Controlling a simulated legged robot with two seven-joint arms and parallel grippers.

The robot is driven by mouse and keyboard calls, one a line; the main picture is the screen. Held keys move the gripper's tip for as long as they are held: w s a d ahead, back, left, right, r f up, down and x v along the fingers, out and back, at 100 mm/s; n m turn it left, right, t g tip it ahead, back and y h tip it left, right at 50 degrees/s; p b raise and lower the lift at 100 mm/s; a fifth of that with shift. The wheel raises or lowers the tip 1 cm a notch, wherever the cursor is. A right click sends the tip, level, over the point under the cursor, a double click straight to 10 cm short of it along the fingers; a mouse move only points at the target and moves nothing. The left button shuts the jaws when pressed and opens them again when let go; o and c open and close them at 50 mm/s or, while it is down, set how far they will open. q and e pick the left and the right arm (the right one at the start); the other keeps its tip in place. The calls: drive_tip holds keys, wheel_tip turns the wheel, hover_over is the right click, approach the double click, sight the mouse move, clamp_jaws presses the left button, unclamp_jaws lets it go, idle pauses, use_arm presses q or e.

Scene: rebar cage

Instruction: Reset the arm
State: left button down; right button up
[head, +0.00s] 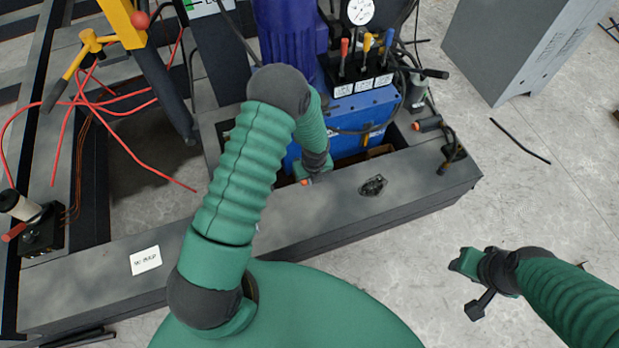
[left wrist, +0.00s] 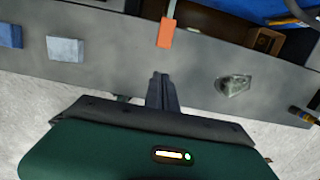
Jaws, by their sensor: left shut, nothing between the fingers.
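The blue machine (head: 350,115) carries three coloured levers (head: 364,50) and a gauge (head: 361,10). A grey frame beam (head: 400,195) crosses in front. Red cables (head: 130,150) lie at the left. A grey cabinet (head: 510,40) stands at the back right. The floor at the right is largely clear.

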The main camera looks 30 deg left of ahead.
use_arm(q)
drive_tip(key=shift+a+f, duration=0.2)
drive_tip(key=shift+a, duration=0.1)
use_arm(e)
drive_tip(key=shift+w+a, duration=0.1)
drive_tip(key=shift+a, duration=0.35)
drive_tip(key=shift+d, duration=0.1)
